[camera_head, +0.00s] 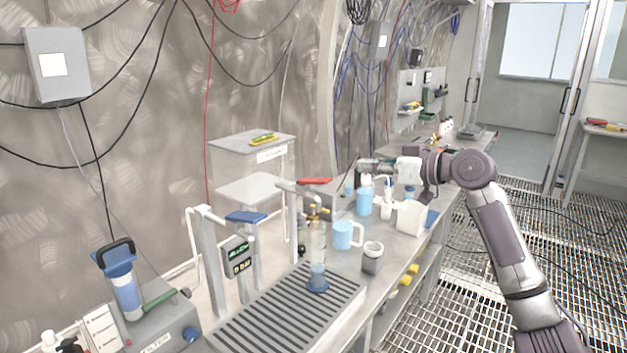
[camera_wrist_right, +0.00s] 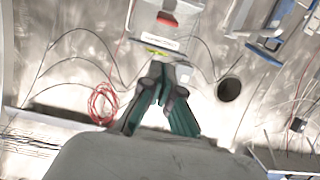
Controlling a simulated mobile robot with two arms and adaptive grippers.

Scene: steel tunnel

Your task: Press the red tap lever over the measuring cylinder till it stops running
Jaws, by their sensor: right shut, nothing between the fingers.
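The red tap lever (camera_head: 314,181) sits on top of a grey tap post in the head view. A red piece that looks like this lever (camera_wrist_right: 167,19) shows near the top of the right wrist view. The clear measuring cylinder (camera_head: 317,245) stands upright on a blue foot below the brass tap, on the slatted drip tray (camera_head: 265,320). Its lower part looks bluish; whether water runs is too small to tell. My right gripper (camera_head: 361,165) is shut and empty, to the right of the lever and apart from it. Its closed fingers show in the wrist view (camera_wrist_right: 164,72). My left gripper is out of view.
A blue lever (camera_head: 246,217) stands left of the red one. A blue mug (camera_head: 346,235), a grey cup (camera_head: 372,257) and blue bottles (camera_head: 364,200) stand right of the tray, below my right arm. A grey box (camera_head: 225,158) stands behind the taps.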

